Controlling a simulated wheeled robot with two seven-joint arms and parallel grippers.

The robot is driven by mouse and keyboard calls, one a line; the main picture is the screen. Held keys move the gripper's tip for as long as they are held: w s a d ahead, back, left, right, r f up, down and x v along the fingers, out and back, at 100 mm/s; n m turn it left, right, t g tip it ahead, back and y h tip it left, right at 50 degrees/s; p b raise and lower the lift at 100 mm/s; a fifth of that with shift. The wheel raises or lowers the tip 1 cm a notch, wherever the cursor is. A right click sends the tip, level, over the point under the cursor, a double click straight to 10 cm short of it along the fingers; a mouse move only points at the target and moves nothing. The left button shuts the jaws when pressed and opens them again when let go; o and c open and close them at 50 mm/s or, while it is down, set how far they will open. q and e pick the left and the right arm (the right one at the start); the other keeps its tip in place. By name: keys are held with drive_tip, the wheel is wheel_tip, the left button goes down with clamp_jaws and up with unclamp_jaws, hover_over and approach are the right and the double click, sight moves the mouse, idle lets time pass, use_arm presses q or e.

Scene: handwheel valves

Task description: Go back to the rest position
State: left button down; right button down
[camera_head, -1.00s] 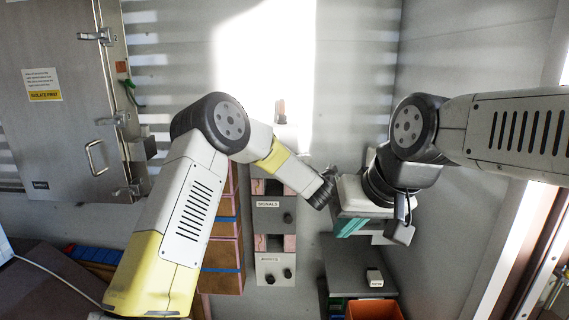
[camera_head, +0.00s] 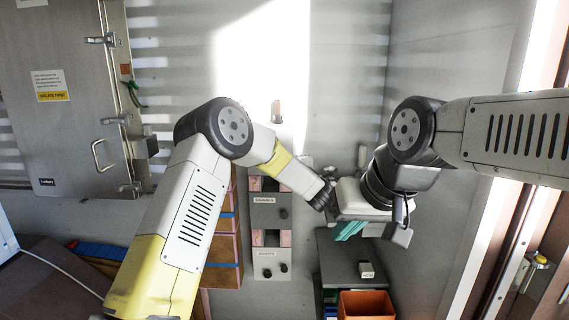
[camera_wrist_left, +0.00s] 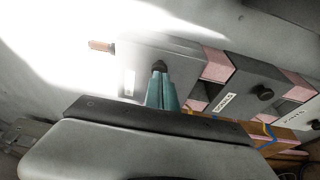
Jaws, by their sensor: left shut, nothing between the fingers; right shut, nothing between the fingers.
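My left arm reaches in from the left, and its wrist (camera_head: 318,192) ends near the middle of the head view. The left gripper's teal fingers (camera_wrist_left: 163,92) show in the left wrist view, shut and empty, in front of a grey box with a dark knob; I cannot tell how far apart they are. My right arm comes in from the right. Its gripper (camera_head: 350,231) has teal fingers pointing down-left, shut with nothing in them, to the right of the left wrist. Part of the right gripper is hidden by its own wrist housing.
A grey cabinet (camera_head: 65,100) with a handle stands at left. A column of grey boxes (camera_head: 268,213) with knobs and a "SIGNALS" label is behind the left wrist. An orange bin (camera_head: 367,304) sits bottom centre-right, below a dark grey top (camera_head: 345,262). A door frame is at right.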

use_arm(q)
drive_tip(key=s+d, duration=0.3)
drive_tip(key=d, duration=0.4)
wheel_tip(320, 180, up, 11)
drive_tip(key=a+m+h, duration=0.2)
drive_tip(key=m+h, duration=0.3)
drive_tip(key=m, duration=0.1)
drive_tip(key=s+a+r+m+g+h, duration=0.35)
drive_tip(key=s+a+r+m, duration=0.2)
drive_tip(key=s, duration=0.25)
drive_tip(key=s+a+f+m+g+y, duration=0.1)
drive_tip(key=s+a+f+m+g, duration=0.1)
drive_tip(key=s+a, duration=0.6)
drive_tip(key=s+a+f+m+g+y, duration=0.1)
drive_tip(key=s+a+f+m+g, duration=0.2)
drive_tip(key=s, duration=1.2)
drive_tip(key=s+a+f+m+g+y, duration=0.1)
drive_tip(key=s+a+f+m+g, duration=0.2)
drive_tip(key=s+a, duration=0.9)
wheel_tip(320, 180, down, 4)
drive_tip(key=shift+s+a+r+m, duration=0.1)
drive_tip(key=shift+s+a+m, duration=0.15)
drive_tip(key=shift+a+m, duration=0.35)
